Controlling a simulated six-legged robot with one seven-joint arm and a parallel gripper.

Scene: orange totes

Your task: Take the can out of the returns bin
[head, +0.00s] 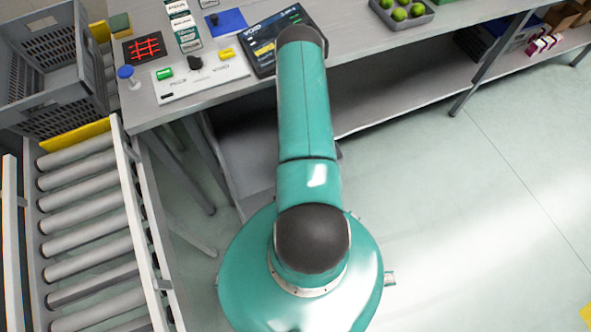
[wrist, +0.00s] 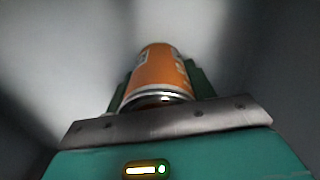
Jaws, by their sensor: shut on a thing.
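An orange can (wrist: 160,66) with a silver rim shows in the wrist view. My gripper (wrist: 158,84) is shut on it, with a dark green finger on each side of the can. The can points away from the wrist, its near rim close to the metal palm plate. Blurred plain grey surfaces surround it; I cannot tell whether they are the walls of the returns bin. In the head view my teal arm reaches up over the edge of the table, and my gripper and the can are hidden.
In the head view a grey slatted crate (head: 58,118) stands at the left by a roller conveyor (head: 88,205). The grey table (head: 355,75) holds a dark screen (head: 262,52), a button panel (head: 200,78) and a tray (head: 412,21) of green balls.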

